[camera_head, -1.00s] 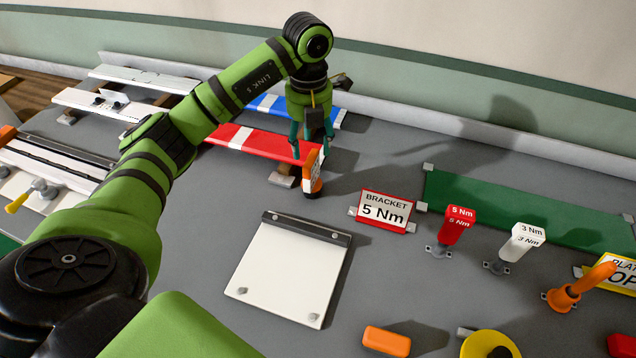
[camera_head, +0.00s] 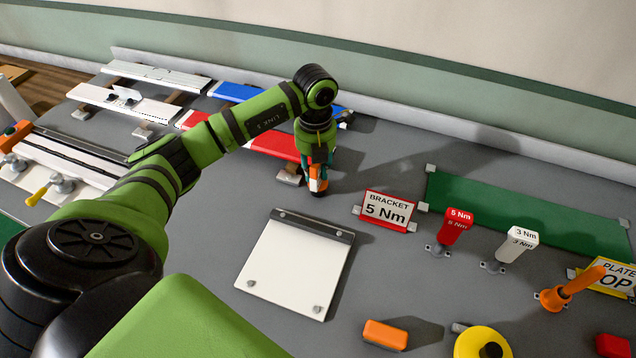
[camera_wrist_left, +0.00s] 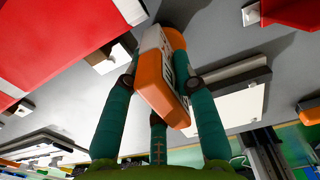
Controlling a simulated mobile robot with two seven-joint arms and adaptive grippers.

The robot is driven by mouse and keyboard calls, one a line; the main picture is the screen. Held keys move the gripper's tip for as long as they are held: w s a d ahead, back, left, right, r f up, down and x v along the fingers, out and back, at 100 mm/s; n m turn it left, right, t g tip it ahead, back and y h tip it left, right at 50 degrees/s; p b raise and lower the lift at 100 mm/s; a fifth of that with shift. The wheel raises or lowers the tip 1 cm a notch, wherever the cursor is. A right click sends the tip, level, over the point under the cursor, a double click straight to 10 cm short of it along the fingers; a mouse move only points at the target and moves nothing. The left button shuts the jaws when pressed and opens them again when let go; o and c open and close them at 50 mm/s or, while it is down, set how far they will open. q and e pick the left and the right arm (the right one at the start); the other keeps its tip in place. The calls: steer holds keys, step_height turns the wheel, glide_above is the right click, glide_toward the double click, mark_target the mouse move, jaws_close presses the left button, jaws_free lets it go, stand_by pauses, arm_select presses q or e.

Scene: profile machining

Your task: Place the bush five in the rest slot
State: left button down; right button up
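An orange piece with a white label (camera_head: 318,178) stands upright near the right end of the red board; its label is unreadable here, so I cannot tell if it is the bush five. My left gripper (camera_head: 317,163) is down over it. In the left wrist view the teal fingers (camera_wrist_left: 160,75) are on both sides of the orange piece (camera_wrist_left: 158,82); whether they press on it is not clear. No rest slot can be made out for certain. My right gripper is not in view.
A red board (camera_head: 270,143) lies behind the gripper, and a white plate (camera_head: 295,265) in front. To the right are a BRACKET 5 Nm sign (camera_head: 385,210), a red 5 Nm block (camera_head: 457,225), a white 3 Nm block (camera_head: 517,243) and a green strip (camera_head: 520,215).

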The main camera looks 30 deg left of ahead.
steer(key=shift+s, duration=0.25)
arm_select(q)
steer(key=shift+r, duration=0.1)
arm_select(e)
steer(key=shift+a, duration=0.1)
